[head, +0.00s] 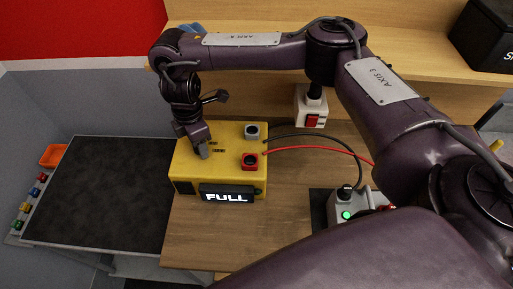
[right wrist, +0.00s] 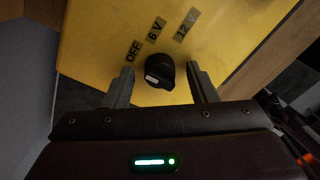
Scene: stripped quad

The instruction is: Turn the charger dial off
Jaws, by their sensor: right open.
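The yellow charger box (head: 240,135) stands on the wooden bench, with a lit display reading FULL (head: 227,197) at its front. My right gripper (head: 203,153) reaches down over the left part of its top and hides the dial in the head view. In the right wrist view the black dial (right wrist: 160,71) has a white mark on its side facing the gripper. It sits between the two open fingers (right wrist: 160,85), with gaps visible on both sides. Labels OFF (right wrist: 133,50), 6 V (right wrist: 156,29) and 12 V (right wrist: 186,24) lie beyond it. My left gripper does not show.
Red and grey terminals (head: 250,160) on the charger carry a red cable (head: 320,151) and a dark cable running right. A grey device (head: 343,207) with a green light stands there. A white box with a red switch (head: 312,121) is behind. A dark-topped table (head: 105,190) is left.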

